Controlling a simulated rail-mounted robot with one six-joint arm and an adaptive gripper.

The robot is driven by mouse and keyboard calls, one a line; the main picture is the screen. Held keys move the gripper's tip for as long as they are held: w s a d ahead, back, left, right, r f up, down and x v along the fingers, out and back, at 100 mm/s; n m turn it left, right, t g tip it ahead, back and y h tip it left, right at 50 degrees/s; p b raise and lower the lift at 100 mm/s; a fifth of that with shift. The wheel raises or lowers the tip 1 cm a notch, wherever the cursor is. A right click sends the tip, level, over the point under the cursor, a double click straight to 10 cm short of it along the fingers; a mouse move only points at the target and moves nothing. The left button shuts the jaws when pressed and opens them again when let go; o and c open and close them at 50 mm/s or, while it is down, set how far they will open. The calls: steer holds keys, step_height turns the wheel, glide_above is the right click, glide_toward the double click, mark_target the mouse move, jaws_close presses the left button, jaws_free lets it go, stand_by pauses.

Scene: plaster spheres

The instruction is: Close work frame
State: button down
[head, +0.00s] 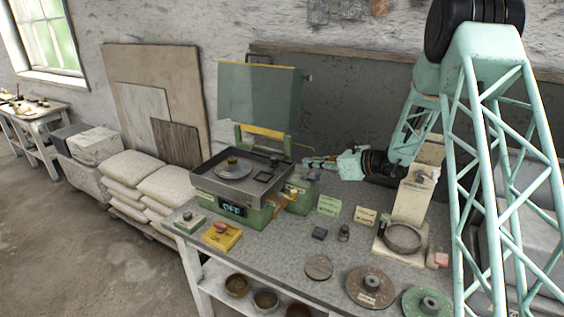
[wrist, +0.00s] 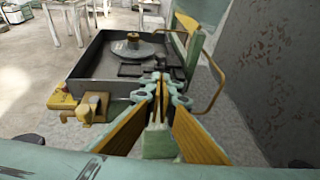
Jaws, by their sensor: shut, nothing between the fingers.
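The machine (head: 235,195) on the bench has a green base, a dark square tray with a round disc (head: 233,168) in it, and a display reading OFF. A grey-green hinged panel (head: 262,97), which looks like the work frame, stands raised above the tray's back edge. My gripper (head: 304,161) is shut and empty beside the tray's right side. In the wrist view my gripper (wrist: 160,80) points at the tray (wrist: 88,86), with a bent tan bar (wrist: 219,84) to its right. I cannot tell whether the fingertips touch anything.
A yellow box with a red button (head: 222,235) and a small green box (head: 188,222) stand at the bench's front left. Small cards, a stand with a ring (head: 402,238) and several round discs (head: 370,287) lie to the right. Stacked sacks (head: 165,188) are left of the bench.

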stand_by(0.4)
glide_toward(276, 161)
steer(key=x, duration=0.4)
steer(key=shift+a+f, duration=0.25)
steer(key=shift+f, duration=0.05)
steer(key=shift+w+a, duration=0.65)
steer(key=shift+a, duration=0.05)
steer(key=shift+w, duration=0.1)
